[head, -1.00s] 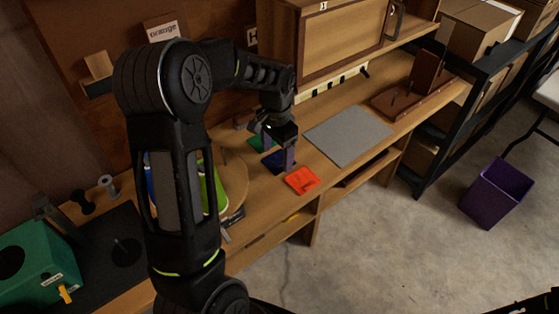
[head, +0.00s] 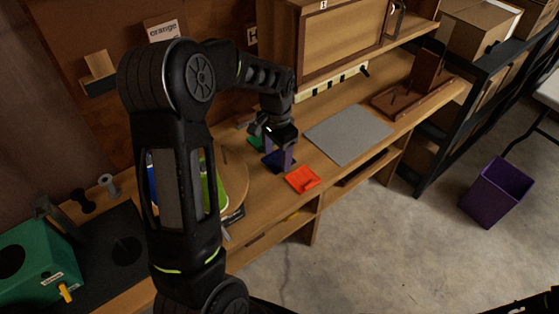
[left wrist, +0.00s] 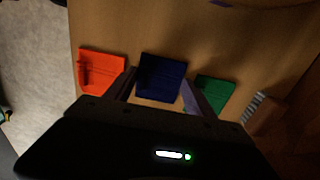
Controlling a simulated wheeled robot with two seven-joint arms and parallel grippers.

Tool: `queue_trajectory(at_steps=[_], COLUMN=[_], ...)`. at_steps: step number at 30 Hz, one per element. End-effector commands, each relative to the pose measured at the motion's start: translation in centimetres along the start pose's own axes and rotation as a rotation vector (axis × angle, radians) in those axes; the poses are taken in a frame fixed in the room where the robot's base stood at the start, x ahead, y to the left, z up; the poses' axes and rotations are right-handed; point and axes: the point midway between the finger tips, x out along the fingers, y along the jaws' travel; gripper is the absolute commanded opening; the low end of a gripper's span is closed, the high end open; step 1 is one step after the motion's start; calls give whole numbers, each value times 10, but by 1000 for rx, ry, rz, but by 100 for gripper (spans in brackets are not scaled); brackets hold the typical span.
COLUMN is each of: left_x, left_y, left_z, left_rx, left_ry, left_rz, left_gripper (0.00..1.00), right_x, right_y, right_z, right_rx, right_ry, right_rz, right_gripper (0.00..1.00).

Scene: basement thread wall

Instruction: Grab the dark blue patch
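The dark blue patch (head: 273,163) lies flat on the wooden bench between the orange-red patch (head: 302,179) and the green patch (head: 256,142). My left gripper (head: 279,155) is low over the dark blue patch and partly hides it. In the left wrist view the dark blue patch (left wrist: 161,77) shows between the two parted purple-grey fingers (left wrist: 158,84), with the orange-red patch (left wrist: 101,70) left and the green patch (left wrist: 213,94) right. The gripper is open. I cannot tell whether the fingertips touch the bench. My right gripper is not in view.
A grey mat (head: 347,134) lies to the right on the bench. A round wooden board (head: 234,178) stands to the left, partly behind my arm. A wooden cabinet (head: 345,40) hangs above the back. A purple bin (head: 497,192) stands on the floor.

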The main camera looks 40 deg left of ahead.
Motion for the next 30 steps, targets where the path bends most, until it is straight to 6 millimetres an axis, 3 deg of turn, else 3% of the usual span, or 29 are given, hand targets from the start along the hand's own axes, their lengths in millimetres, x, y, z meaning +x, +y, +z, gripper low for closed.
queue_trajectory(at_steps=[9,19,23,30], left_x=[0,-5,-20,-66], left_y=[0,0,0,-1], left_z=[0,0,-1,-1], left_rx=[0,0,0,0], left_ry=[0,1,4,5], left_rz=[0,-1,-2,-3], left_gripper=[26,25,25,25], right_x=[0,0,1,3], right_y=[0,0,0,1], right_z=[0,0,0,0], right_rx=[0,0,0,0], right_ry=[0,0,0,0], right_rz=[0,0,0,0], right_gripper=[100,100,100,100])
